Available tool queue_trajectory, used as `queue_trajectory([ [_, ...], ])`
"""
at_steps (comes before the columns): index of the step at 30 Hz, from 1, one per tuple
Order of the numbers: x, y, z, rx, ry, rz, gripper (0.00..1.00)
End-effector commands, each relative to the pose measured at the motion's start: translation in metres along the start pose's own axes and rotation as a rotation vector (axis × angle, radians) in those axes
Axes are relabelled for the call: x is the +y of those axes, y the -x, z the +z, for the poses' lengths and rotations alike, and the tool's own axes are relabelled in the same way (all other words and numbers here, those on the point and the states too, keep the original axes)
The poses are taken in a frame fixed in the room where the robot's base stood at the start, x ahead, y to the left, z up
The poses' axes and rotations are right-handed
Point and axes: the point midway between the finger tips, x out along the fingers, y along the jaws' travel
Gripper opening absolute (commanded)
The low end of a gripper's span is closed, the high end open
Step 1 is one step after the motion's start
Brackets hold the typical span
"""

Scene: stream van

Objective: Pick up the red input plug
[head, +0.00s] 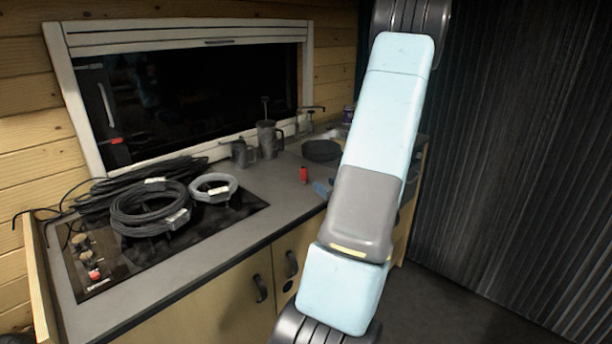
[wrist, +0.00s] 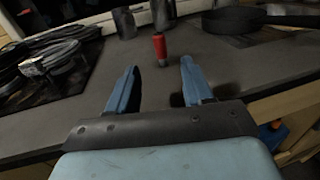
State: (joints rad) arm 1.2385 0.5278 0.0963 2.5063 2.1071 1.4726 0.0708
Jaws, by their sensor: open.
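Coiled black cables (head: 148,208) and a lighter coil (head: 213,188) lie on the hob at left. Grey mugs (head: 268,140) stand behind the plug, and a dark pan (head: 321,150) stands behind it to the right. The counter (head: 262,190) around the plug is clear.

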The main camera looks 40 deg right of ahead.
Motion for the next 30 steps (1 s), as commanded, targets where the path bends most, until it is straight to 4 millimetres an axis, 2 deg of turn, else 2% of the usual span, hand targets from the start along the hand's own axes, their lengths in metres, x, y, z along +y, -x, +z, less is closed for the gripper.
queue_trajectory([
  [12,0.001,-0.068,0.001,-0.002,0.002,0.004,0.51],
  [23,0.001,-0.088,0.001,-0.001,0.002,0.003,0.51],
  [30,0.001,-0.119,0.002,-0.001,0.002,0.003,0.51],
])
